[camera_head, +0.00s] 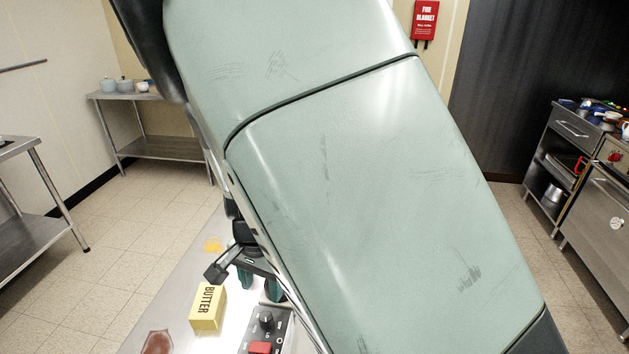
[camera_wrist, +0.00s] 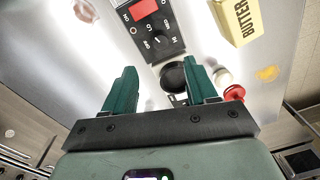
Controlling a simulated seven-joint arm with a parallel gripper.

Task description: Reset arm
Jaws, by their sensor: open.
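My gripper (camera_wrist: 162,92) shows in the wrist view with its two green fingers spread apart and nothing between them. It is above the steel counter (camera_wrist: 110,55). In the head view my arm's large green link fills the middle and hides much of the counter. Only part of my gripper shows there, beside the yellow butter box (camera_head: 208,306) and apart from it.
A control box (camera_head: 266,331) with a black knob and red switch stands on the counter near the butter. In the wrist view a red-and-white item (camera_wrist: 233,93) lies right of the fingers. A steel table (camera_head: 155,147) stands back left, a stove (camera_head: 603,195) at right.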

